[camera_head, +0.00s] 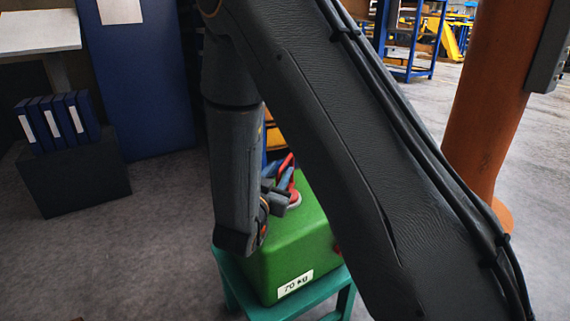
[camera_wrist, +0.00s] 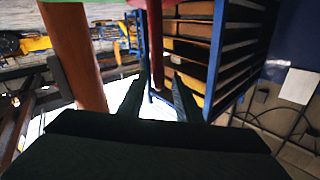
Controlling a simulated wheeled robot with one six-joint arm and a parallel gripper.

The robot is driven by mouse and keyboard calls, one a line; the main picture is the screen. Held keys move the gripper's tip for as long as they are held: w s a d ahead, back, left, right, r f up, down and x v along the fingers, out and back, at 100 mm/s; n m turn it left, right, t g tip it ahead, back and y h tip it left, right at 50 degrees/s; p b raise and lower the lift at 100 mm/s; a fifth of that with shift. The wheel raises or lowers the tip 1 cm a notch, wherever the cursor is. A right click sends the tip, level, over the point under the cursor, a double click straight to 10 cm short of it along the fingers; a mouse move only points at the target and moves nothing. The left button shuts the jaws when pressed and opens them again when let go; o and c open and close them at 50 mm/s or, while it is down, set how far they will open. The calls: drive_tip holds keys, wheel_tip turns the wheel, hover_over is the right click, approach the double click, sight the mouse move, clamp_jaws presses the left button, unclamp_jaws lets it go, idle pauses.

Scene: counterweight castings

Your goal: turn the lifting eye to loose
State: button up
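The green casting (camera_head: 290,252) with a "70 kg" label sits on a teal stand (camera_head: 332,307) in the head view. The red lifting eye (camera_head: 286,160) stands on its top, partly hidden by my gripper (camera_head: 281,177). In the wrist view, a red bar of the lifting eye (camera_wrist: 155,45) comes down from the top edge between the two dark fingers of my gripper (camera_wrist: 163,72). It lies nearer the left finger, with a gap to the right finger. Whether a finger touches it I cannot tell.
An orange column (camera_head: 492,105) stands at the right. A dark box (camera_head: 75,180) with blue binders (camera_head: 62,122) and a blue cabinet (camera_head: 140,85) are at the left. A blue-framed shelf (camera_wrist: 228,60) shows in the wrist view. My arm covers much of the head view.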

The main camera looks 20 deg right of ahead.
sight(287, 160)
drive_tip(key=x, duration=0.7)
drive_tip(key=shift+d+r, duration=0.1)
clamp_jaws()
